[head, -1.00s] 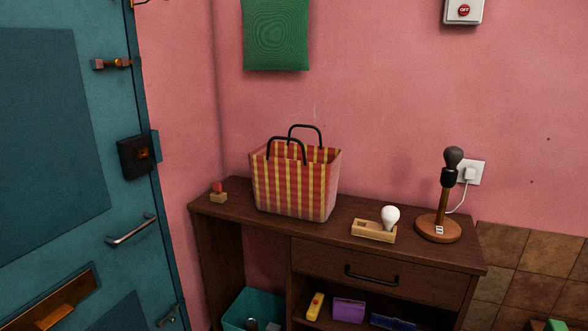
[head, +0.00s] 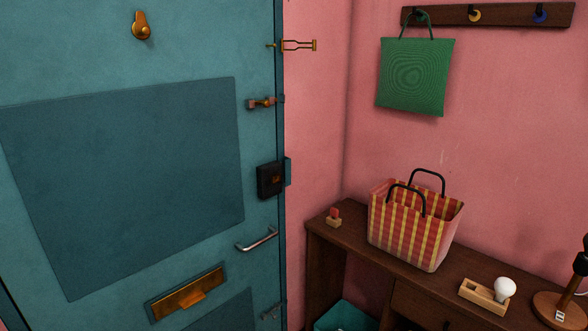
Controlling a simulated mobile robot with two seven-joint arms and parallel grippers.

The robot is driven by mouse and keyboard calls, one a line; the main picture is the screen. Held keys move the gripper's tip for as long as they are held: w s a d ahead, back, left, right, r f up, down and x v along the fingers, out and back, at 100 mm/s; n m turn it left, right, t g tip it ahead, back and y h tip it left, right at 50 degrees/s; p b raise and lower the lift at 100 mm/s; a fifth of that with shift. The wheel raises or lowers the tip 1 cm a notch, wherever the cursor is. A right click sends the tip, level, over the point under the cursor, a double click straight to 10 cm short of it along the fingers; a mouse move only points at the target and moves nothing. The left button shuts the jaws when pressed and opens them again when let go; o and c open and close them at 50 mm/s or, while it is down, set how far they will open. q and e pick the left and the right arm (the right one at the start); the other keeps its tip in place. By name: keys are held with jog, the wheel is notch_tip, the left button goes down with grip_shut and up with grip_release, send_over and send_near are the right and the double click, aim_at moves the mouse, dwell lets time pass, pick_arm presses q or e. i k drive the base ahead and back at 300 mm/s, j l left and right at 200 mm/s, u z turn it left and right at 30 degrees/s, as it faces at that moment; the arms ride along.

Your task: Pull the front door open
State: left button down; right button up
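The teal front door (head: 262,140) fills the left of the head view and looks shut against its frame. A silver pull handle (head: 257,240) sits low near its right edge. Above the handle is a black lock box (head: 270,180) with a small brass part. Higher up are a brass bolt (head: 264,103) and a brass chain or guard fitting (head: 299,45) that reaches from the door edge onto the wall side. A further small metal bolt (head: 272,311) is near the bottom edge. A brass letter slot (head: 187,292) is low on the door. Neither gripper shows.
A dark wooden console table (head: 340,243) stands along the pink wall right of the door. It holds a striped bag (head: 412,225), a small red-topped block (head: 333,217), a bulb in a wooden holder (head: 486,296) and a lamp (head: 561,305). A green bag (head: 415,75) hangs from a hook rail (head: 490,15).

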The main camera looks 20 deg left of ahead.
aim_at(134, 169)
jog(key=u, duration=1.5)
